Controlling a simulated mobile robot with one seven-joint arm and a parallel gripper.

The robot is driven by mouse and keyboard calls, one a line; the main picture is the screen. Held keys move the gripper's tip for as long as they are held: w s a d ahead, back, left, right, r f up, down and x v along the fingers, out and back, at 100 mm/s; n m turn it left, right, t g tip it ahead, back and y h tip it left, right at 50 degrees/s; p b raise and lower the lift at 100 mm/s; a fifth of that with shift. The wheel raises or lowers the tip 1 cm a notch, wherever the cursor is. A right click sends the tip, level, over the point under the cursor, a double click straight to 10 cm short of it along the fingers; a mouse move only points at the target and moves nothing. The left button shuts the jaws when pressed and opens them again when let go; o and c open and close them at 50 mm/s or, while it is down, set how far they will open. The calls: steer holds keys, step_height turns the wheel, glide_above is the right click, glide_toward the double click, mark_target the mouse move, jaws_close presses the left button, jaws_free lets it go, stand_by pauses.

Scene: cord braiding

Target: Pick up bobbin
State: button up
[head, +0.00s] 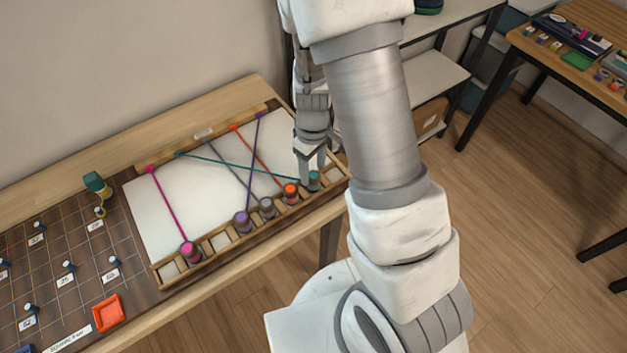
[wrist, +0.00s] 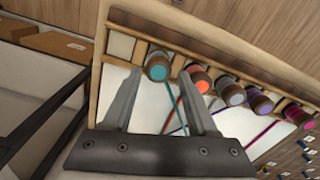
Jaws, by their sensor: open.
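A row of bobbins sits in the slotted wooden rack along the near edge of the white board. The teal bobbin (head: 314,181) is at the right end of the row, with the orange bobbin (head: 291,193), grey bobbin (head: 267,208), purple bobbin (head: 242,222) and pink bobbin (head: 190,252) to its left. My gripper (head: 312,174) is open at the teal bobbin. In the wrist view, the teal bobbin (wrist: 158,66) shows between and just beyond the tips of my open gripper (wrist: 160,75). I cannot tell whether the fingers touch it.
Coloured cords cross the white board (head: 150,215) to a far wooden rail (head: 205,134). The orange bobbin (wrist: 197,79) is close beside one fingertip in the wrist view. A pegboard grid, a green-topped item (head: 97,184) and an orange tray (head: 108,312) are at the left.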

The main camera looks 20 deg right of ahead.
mark_target(314, 175)
step_height(314, 175, down, 4)
steer(key=shift+d+f, duration=0.1)
steer(key=shift+f, duration=0.1)
jaws_close()
